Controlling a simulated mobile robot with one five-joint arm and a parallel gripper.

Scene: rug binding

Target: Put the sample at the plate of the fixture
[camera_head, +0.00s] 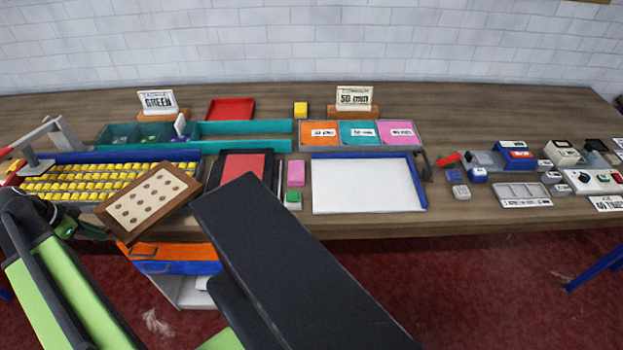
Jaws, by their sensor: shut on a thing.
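My gripper (78,222) is the dark end at the lower left, by the table's front edge. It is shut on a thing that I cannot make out. Just right of it is a brown-framed cream board (150,202) with several dark dots. The board sits turned at an angle over the table edge; I cannot tell whether it touches the gripper. No sample can be told for sure. At the right stands equipment with a grey base (483,160) and a red lever (449,160); I cannot tell which thing is the fixture.
A tray of yellow pieces (60,187) lies behind the board. A white panel with blue edges (365,187) is mid-table. My dark arm link covers the lower middle.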

